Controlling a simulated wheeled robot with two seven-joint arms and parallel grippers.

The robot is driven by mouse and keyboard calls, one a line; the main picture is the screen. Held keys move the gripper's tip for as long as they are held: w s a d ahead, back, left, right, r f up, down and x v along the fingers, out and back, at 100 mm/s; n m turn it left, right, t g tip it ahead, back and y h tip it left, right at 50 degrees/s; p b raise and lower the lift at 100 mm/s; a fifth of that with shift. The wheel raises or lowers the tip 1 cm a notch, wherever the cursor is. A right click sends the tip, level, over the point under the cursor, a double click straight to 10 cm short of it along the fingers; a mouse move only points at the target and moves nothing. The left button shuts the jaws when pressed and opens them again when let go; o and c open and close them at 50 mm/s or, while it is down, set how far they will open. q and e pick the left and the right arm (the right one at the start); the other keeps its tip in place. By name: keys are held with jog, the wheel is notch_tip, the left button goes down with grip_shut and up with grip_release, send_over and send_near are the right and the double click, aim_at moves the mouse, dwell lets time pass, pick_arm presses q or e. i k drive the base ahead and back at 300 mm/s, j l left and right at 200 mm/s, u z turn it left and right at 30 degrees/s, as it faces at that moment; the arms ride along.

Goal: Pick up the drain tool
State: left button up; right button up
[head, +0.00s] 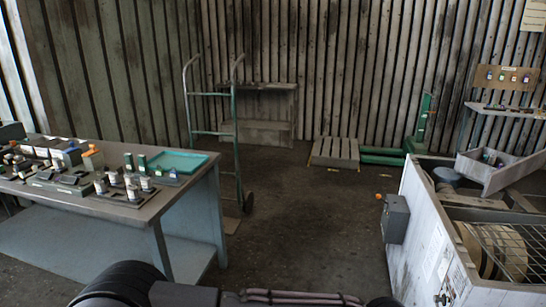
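I cannot pick out the drain tool for certain in the head view. The workbench (130,211) at the left carries many small items, too small to name one by one. An orange-topped piece (93,158) stands among them near the bench's middle. Neither of my grippers shows. Only dark parts of my own body appear along the bottom edge.
A teal tray (178,162) lies on the bench's far right corner. A green hand truck (238,150) stands behind it. A pale housing (430,250) with a wire grille fills the right. A low pallet (335,152) lies by the back wall. The floor between is clear.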

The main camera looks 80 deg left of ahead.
aim_at(142, 159)
jog(key=u, duration=3.8)
